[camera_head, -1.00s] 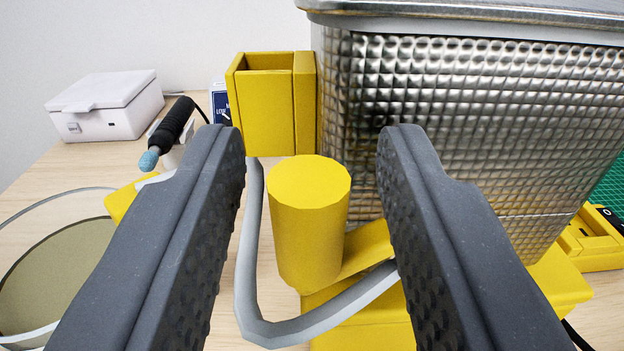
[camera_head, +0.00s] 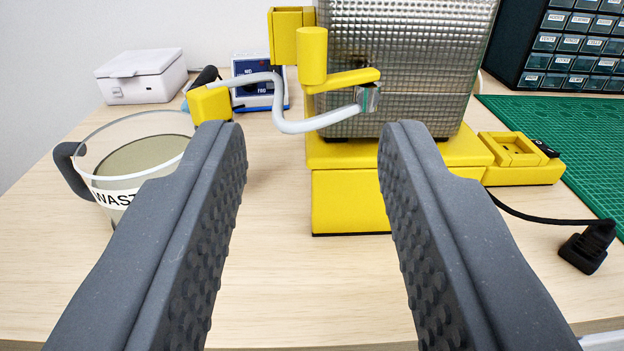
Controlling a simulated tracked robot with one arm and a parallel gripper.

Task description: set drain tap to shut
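The drain tap is a yellow lever (camera_head: 345,80) with an upright yellow cylindrical knob (camera_head: 312,57) at its left end. It sits at the front of a dimpled metal tank (camera_head: 405,50), and the lever points left across the tank's front. A grey drain hose (camera_head: 290,124) runs from a metal fitting (camera_head: 368,97) leftward to a yellow block (camera_head: 209,103) at the rim of a clear waste jug (camera_head: 130,160). My gripper (camera_head: 313,140) is open and empty. Its fingers are spread wide, nearer the camera than the tap, with the knob above and beyond the fingertips.
The tank stands on a yellow base (camera_head: 350,200). A yellow holder (camera_head: 520,160) and black plug (camera_head: 588,247) are at right, beside a green mat (camera_head: 560,120). A white box (camera_head: 142,78) and blue device (camera_head: 258,80) stand behind. The front table is clear.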

